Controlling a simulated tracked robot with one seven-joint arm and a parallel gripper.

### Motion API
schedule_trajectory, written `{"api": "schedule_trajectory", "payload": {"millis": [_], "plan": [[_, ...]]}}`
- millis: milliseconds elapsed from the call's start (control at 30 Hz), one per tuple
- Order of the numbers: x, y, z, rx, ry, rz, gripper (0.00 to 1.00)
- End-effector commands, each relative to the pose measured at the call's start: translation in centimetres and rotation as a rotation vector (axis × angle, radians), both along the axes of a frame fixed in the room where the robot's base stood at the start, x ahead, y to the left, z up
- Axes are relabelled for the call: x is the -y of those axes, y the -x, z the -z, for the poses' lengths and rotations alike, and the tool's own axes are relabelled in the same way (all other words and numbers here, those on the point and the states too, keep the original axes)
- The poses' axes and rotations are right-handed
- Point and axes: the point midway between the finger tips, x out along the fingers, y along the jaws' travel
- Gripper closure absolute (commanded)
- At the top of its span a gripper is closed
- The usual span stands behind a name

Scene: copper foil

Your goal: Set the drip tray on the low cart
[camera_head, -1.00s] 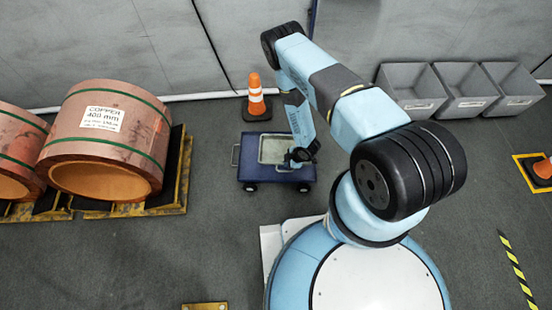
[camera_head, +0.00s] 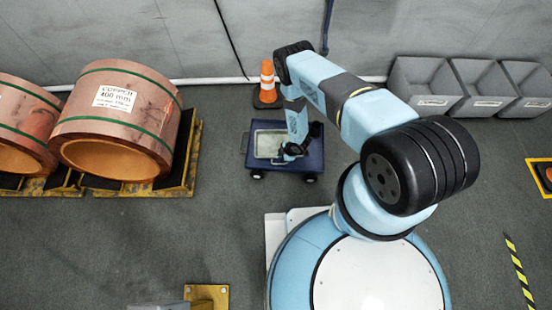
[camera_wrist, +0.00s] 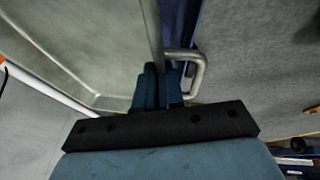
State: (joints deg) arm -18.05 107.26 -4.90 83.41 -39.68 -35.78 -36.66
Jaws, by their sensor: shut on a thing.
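The drip tray (camera_head: 268,144) is a shallow, pale metal pan over the left part of the low cart's deck. The low cart (camera_head: 311,164) is dark blue with small black wheels and a metal handle at its left end. My gripper (camera_head: 290,152) is at the tray's right side. I cannot tell whether the tray's underside touches the deck.
Large copper coils (camera_head: 118,125) lie on yellow-edged pallets at the left. A traffic cone (camera_head: 267,82) stands behind the cart near the wall. Grey bins (camera_head: 425,85) line the wall at the right. A yellow floor piece (camera_head: 207,296) is at the front. Floor around the cart is clear.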

Motion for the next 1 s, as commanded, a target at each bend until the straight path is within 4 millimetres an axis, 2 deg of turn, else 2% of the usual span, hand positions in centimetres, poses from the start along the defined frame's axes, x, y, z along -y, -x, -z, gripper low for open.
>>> {"api": "schedule_trajectory", "payload": {"millis": [100, 233, 467, 700, 1000], "plan": [[-0.9, -1.3, 1.7, 0.003, -0.002, -0.001, 1.00], [-1.5, -2.1, 2.9, 0.002, -0.002, -0.001, 1.00], [-2.0, -2.7, 3.9, 0.002, -0.001, 0.001, 1.00], [-2.1, -2.7, 6.4, 0.001, -0.001, -0.001, 1.00], [-2.1, -2.8, 6.9, 0.001, -0.001, 0.000, 1.00]]}}
